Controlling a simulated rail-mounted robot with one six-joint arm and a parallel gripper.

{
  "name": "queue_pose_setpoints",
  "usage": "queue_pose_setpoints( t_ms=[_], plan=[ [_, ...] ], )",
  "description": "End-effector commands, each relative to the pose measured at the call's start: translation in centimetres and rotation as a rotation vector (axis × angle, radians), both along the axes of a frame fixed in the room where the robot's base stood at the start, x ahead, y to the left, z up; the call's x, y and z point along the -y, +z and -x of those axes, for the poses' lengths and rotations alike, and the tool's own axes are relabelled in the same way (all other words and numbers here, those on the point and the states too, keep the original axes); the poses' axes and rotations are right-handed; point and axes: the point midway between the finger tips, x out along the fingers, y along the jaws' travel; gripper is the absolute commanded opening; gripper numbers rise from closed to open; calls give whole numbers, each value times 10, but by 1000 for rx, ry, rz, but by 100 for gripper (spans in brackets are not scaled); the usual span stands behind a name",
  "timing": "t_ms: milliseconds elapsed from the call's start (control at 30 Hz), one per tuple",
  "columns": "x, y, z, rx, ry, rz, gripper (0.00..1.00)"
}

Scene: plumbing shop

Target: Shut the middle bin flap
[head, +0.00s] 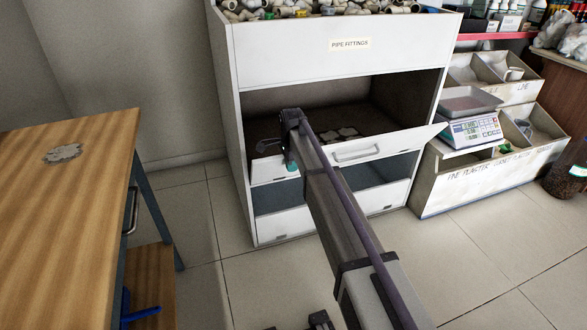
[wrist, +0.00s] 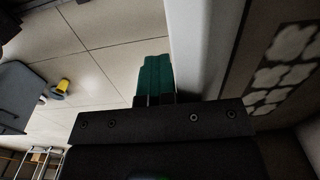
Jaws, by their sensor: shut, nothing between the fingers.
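The middle bin of the white cabinet (head: 228,90) is open, and its white flap (head: 395,142) leans outward with a metal handle (head: 357,153). Its dark inside shows above the flap. My gripper (head: 291,166) has teal fingers and is shut and empty. It is at the left part of the flap, on the outer side. In the wrist view the teal fingers (wrist: 156,78) point along the pale flap panel (wrist: 196,50), which stands just right of them. I cannot tell if they touch it. My arm hides part of the flap.
A lower bin (head: 386,203) below also stands open. The top bin (head: 310,50), labelled PIPE FITTINGS, holds fittings. A wooden table (head: 75,200) stands left. A scale (head: 475,130) and plaster bins (head: 450,185) stand right. Tiled floor (head: 195,215) is clear between table and cabinet.

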Motion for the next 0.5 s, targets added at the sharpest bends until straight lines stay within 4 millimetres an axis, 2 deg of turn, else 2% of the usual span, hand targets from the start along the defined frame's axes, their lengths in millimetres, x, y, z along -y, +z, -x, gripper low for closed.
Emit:
queue_pose_setpoints(
  t_ms=[333,500],
  plan=[
    [-1,3,-3,-1,0,0,0],
    [-4,10,-12,-1,0,0,0]
  ],
)
